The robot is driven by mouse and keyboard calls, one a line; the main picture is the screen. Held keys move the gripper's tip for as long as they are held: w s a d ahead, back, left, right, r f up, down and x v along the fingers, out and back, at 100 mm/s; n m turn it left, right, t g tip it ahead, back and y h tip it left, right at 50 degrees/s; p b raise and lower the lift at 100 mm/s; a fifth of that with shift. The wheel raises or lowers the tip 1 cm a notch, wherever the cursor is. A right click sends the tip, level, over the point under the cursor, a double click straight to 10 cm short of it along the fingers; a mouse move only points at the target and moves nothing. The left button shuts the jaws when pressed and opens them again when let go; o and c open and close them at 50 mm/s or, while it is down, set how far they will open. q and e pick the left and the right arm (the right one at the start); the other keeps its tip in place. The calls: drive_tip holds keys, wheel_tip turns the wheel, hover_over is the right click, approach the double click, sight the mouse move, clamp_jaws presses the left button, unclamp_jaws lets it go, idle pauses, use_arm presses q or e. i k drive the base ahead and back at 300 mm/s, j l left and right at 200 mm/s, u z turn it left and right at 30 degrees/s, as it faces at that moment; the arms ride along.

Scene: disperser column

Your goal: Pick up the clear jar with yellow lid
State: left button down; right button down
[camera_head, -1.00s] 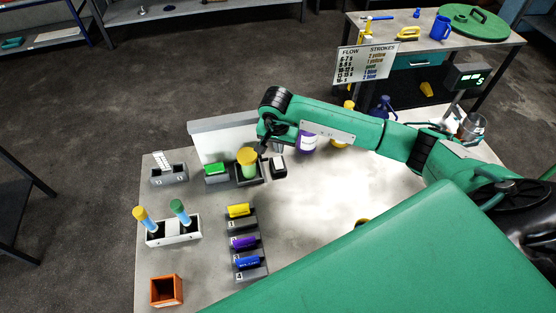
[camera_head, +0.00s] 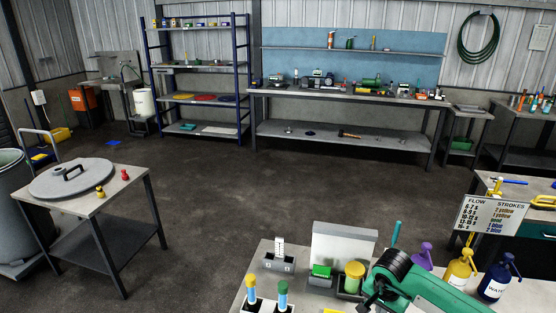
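The clear jar with the yellow lid (camera_head: 354,278) stands upright at the near bench, low in the head view. Its contents look yellow-green, and its base sits at a dark square holder. My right arm comes in from the lower right, and its dark gripper (camera_head: 371,300) is just right of the jar and near it. I cannot tell whether the fingers touch the jar or how far they are open. My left gripper is not in view.
A green-topped block (camera_head: 321,271) sits just left of the jar, before a pale upright panel (camera_head: 343,243). Yellow- and green-capped tubes (camera_head: 250,288) stand farther left. Purple (camera_head: 422,256), yellow (camera_head: 460,270) and blue (camera_head: 497,278) pump bottles stand right, behind my arm.

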sight(351, 286)
drive_tip(key=k+j, duration=0.65)
drive_tip(key=k, duration=0.25)
